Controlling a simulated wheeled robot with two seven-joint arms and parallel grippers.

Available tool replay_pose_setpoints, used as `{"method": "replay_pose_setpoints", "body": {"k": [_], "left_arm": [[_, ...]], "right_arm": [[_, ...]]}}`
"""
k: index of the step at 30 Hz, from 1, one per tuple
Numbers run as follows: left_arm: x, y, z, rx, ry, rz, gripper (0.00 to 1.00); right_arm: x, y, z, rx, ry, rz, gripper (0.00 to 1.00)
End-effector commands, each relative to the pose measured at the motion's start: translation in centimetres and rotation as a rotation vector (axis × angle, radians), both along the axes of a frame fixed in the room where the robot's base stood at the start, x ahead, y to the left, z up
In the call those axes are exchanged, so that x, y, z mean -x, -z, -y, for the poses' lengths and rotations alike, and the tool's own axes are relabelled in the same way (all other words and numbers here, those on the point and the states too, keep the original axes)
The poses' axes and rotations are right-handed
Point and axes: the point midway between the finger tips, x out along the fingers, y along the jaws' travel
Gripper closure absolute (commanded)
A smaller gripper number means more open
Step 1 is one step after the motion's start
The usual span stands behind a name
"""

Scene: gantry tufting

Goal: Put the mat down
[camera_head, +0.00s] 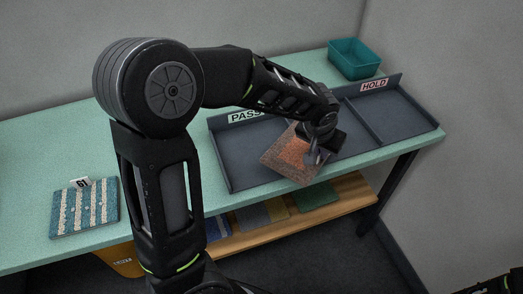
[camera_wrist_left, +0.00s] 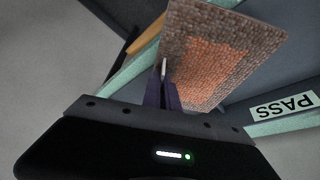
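An orange mat with a brown-grey border (camera_head: 293,156) is tilted over the front of the grey tray (camera_head: 222,160), on the side labelled PASS. Its near corner reaches the tray's front edge. It also shows in the left wrist view (camera_wrist_left: 222,55). My left gripper (camera_head: 317,154) is at the mat's right edge. In the left wrist view its fingers (camera_wrist_left: 164,82) are close together at the mat's edge, and the mat appears pinched between them. Whether the mat touches the tray floor cannot be told. My right gripper is not clearly in view.
The tray's HOLD side (camera_head: 400,112) is empty, beyond a divider. A teal bin (camera_head: 354,60) stands at the back right. A striped blue mat (camera_head: 85,208) with a numbered tag lies on the table (camera_head: 30,165) at left. Several mats lie on the shelf below (camera_head: 285,229).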

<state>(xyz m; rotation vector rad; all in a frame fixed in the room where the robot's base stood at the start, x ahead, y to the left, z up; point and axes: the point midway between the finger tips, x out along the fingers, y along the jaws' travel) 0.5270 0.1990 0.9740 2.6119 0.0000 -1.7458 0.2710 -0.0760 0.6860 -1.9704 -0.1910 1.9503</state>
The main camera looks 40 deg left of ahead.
Motion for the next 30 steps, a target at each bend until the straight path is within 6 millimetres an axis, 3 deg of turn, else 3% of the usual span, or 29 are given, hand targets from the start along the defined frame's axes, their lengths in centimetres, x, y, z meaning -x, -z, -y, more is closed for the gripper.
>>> {"method": "replay_pose_setpoints", "body": {"k": [9,14,18,22,25,30], "left_arm": [[-0.3,-0.2,-0.7,0.002,-0.046,-0.004,1.0],[-1.2,-1.4,-4.1,0.002,-0.282,-0.022,1.0],[-1.6,-3.6,-8.6,0.001,-0.606,-0.024,1.0],[-1.2,-5.7,-11.9,-0.002,-0.857,-0.009,1.0],[-0.9,-6.7,-13.0,-0.001,-0.951,-0.002,1.0],[-0.8,-6.9,-13.1,-0.002,-0.967,0.0,1.0]], "right_arm": [[0.0,0.3,0.0,-0.001,0.0,0.0,1.0],[-0.2,1.6,-0.1,-0.003,-0.001,0.005,1.0],[-0.3,2.8,-0.1,-0.006,-0.003,0.011,1.0],[-0.5,3.5,-0.2,-0.009,-0.004,0.014,1.0],[-0.5,3.6,-0.2,-0.011,-0.004,0.015,1.0],[-0.5,3.5,-0.2,-0.011,-0.004,0.015,1.0]]}}
